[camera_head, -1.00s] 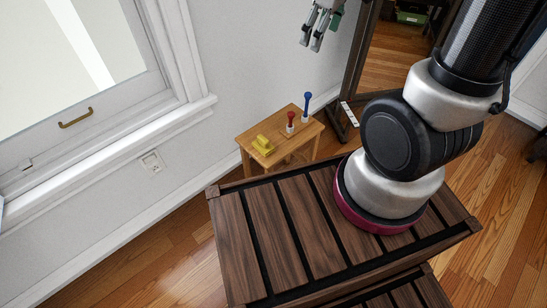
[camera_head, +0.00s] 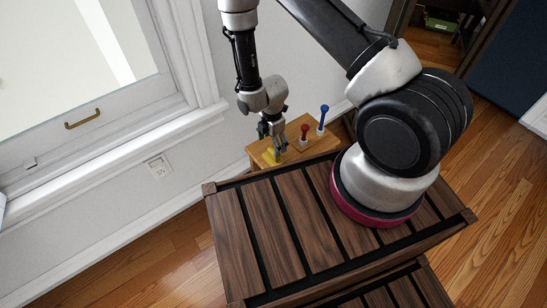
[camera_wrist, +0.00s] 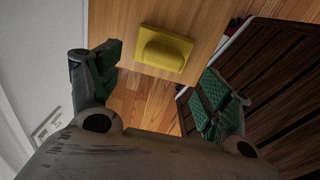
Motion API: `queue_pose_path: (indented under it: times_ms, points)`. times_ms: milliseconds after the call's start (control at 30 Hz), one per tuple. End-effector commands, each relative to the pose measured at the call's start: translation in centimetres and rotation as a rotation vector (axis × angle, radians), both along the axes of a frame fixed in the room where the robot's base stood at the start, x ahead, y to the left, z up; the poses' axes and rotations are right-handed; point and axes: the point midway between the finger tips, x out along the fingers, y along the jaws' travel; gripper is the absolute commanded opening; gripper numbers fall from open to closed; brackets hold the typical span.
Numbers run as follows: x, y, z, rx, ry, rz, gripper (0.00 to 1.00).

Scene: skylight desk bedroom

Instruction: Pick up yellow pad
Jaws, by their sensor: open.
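The yellow pad (camera_wrist: 165,47) lies on a small wooden table (camera_wrist: 110,20), near the table's edge in the wrist view. It is a flat yellow plate with a rounded raised part. In the head view the yellow pad (camera_head: 270,157) is partly hidden by my gripper (camera_head: 275,147). My gripper (camera_wrist: 160,82) is open, its green-padded fingers spread wide to either side of the pad's line. Nothing is between the fingertips; the pad shows just beyond them. I cannot tell the exact height of the fingers over the table.
A red-topped object (camera_head: 304,131) and a blue-topped object (camera_head: 322,120) stand on the small table, right of the pad. A wall and window sill lie to the left. My dark slatted base is in front of the table. A power socket (camera_head: 158,168) is on the wall.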

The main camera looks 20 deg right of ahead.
Motion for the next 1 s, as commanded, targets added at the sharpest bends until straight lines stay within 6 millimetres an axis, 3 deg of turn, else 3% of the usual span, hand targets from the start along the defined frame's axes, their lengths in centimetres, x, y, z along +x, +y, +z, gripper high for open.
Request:
queue_pose_path:
  times_ms: [400,667,733,967,1000]
  points:
    - [-0.3,-0.5,-5.8,0.0,0.001,-0.003,0.79]
    - [-0.2,-0.4,-6.2,0.0,0.0,-0.003,0.79]
    - [-0.2,-0.4,-6.2,0.0,0.0,-0.004,0.71]
    - [-0.2,-0.4,-6.1,0.0,0.0,-0.004,0.29]
    - [-0.2,-0.4,-6.1,0.0,0.0,-0.004,0.29]
